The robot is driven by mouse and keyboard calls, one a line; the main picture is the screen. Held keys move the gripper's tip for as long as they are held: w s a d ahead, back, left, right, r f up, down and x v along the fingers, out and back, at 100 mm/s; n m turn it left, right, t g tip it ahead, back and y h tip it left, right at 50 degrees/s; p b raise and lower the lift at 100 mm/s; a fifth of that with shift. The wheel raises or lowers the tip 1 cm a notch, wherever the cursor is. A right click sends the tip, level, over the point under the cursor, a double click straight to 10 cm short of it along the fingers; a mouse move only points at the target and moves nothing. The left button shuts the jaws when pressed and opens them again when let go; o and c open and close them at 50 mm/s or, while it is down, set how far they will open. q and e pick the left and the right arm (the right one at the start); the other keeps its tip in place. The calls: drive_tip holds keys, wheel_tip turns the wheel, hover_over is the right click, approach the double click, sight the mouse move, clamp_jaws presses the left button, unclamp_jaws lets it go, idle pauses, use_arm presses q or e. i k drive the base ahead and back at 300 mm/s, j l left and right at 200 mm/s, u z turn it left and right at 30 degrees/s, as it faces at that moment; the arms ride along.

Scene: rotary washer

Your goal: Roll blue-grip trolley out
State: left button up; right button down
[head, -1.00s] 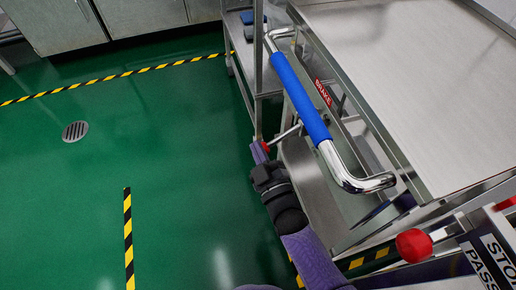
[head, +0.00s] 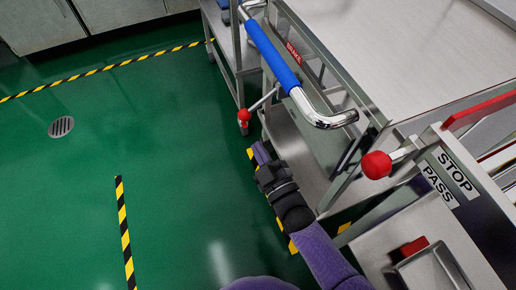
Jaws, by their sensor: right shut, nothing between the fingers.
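The trolley is a steel frame with a blue grip (head: 272,54) on a bent chrome push handle (head: 324,112). A red BRAKE label (head: 293,52) sits beside the grip. A brake lever with a red knob (head: 244,116) sticks out to the left below the handle. My right gripper (head: 258,152) is low beside the trolley, below the knob and apart from it. It is shut and empty, with its purple fingers pointing up the picture. My left gripper is not in view.
A steel counter (head: 420,60) lies right of the handle. A STOP/PASS panel (head: 452,180) with a red ball-ended lever (head: 376,164) stands at lower right. A steel shelf unit (head: 232,42) stands behind the trolley. Green floor to the left is clear, with striped tape (head: 124,230) and a drain (head: 61,126).

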sight(396, 63)
drive_tip(key=k+j, duration=0.7)
drive_tip(key=k, duration=0.2)
